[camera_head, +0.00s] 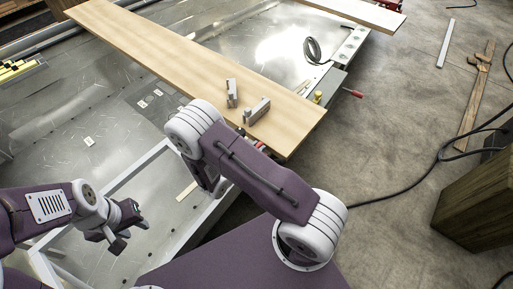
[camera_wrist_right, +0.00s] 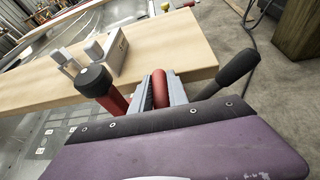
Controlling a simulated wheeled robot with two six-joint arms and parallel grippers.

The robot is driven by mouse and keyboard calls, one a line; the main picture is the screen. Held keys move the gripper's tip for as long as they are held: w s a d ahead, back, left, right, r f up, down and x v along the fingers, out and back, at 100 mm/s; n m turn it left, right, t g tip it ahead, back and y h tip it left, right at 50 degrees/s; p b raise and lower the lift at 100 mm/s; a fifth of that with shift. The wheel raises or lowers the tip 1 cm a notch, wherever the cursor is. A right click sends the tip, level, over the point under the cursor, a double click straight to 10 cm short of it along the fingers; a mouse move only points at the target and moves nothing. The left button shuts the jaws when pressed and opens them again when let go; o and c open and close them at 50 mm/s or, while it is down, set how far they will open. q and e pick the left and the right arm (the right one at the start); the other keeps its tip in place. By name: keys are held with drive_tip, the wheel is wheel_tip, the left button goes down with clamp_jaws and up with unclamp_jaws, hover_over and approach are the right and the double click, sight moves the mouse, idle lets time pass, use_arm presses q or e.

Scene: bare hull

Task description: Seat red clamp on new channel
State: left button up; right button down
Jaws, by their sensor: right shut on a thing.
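My right gripper (camera_wrist_right: 160,92) is shut on the red clamp (camera_wrist_right: 160,85), whose red part shows between the two grey fingers. A black-topped red handle (camera_wrist_right: 95,82) and a black lever (camera_wrist_right: 232,72) stick out either side. In the head view my right arm hides most of this gripper; a little red of the clamp (camera_head: 259,145) shows at the plank's near edge. Contact between clamp and plank cannot be told. My left gripper (camera_head: 128,236) is open and empty above the hull floor. I cannot tell which piece is the new channel.
A wooden plank (camera_head: 180,60) crosses the metal hull. Two grey metal pieces (camera_head: 232,93) (camera_head: 259,110) stand near its right end. Another red-handled clamp (camera_head: 352,92) sits beyond at the hull edge. A dark wooden block (camera_head: 475,205) and cables lie on the right floor.

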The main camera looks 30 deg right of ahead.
drive_tip(key=shift+s+d, duration=0.2)
drive_tip(key=shift+s, duration=0.25)
idle(0.3)
drive_tip(key=c, duration=1.2)
unclamp_jaws()
drive_tip(key=shift+s, duration=0.1)
drive_tip(key=p+v, duration=0.1)
drive_tip(key=v, duration=0.8)
